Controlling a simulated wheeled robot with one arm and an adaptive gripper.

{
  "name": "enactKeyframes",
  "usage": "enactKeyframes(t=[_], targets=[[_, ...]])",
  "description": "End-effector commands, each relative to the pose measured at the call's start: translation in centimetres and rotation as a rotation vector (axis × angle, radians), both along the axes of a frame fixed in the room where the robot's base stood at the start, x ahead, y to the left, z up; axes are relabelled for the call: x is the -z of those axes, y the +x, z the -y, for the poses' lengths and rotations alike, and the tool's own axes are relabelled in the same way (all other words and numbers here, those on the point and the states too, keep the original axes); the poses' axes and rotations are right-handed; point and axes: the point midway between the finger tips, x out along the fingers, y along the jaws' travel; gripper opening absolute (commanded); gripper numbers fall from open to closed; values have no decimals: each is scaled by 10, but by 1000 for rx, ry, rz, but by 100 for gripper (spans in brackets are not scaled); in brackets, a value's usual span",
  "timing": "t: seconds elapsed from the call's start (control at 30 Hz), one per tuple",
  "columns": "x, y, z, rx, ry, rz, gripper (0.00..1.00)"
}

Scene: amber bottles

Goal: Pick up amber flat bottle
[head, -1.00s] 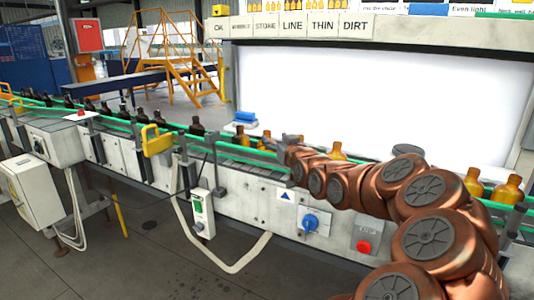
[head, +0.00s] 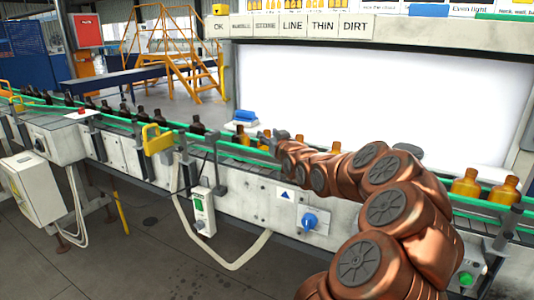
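Amber bottles stand upright on the conveyor in front of the bright panel. One (head: 240,134) is left of my gripper, another (head: 264,138) is right beside it, and part of one (head: 336,147) shows behind my arm. Two larger-looking ones (head: 466,184) (head: 504,191) stand at the right. I cannot tell which bottle is the flat one. My gripper (head: 270,143) is small in the picture, at the conveyor's near rail close to the second bottle. Whether its fingers are open, or touch the bottle, is not clear. My copper arm hides part of the belt.
The conveyor (head: 222,150) has green guide rails and a yellow bracket (head: 157,138). Several dark bottles (head: 197,125) stand on it at the left. A blue block (head: 244,116) sits behind the belt. A white lit panel (head: 370,95) stands behind.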

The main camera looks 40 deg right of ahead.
Motion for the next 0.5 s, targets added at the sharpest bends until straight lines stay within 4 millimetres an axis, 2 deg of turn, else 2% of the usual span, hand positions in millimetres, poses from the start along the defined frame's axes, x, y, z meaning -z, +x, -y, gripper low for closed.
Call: enactKeyframes(t=[0.03, 0.37, 0.5], targets=[[0, 0, 0, 0, 0, 0, 36], [0, 0, 0, 0, 0, 0, 1], [0, 0, 0, 0, 0, 0, 0]])
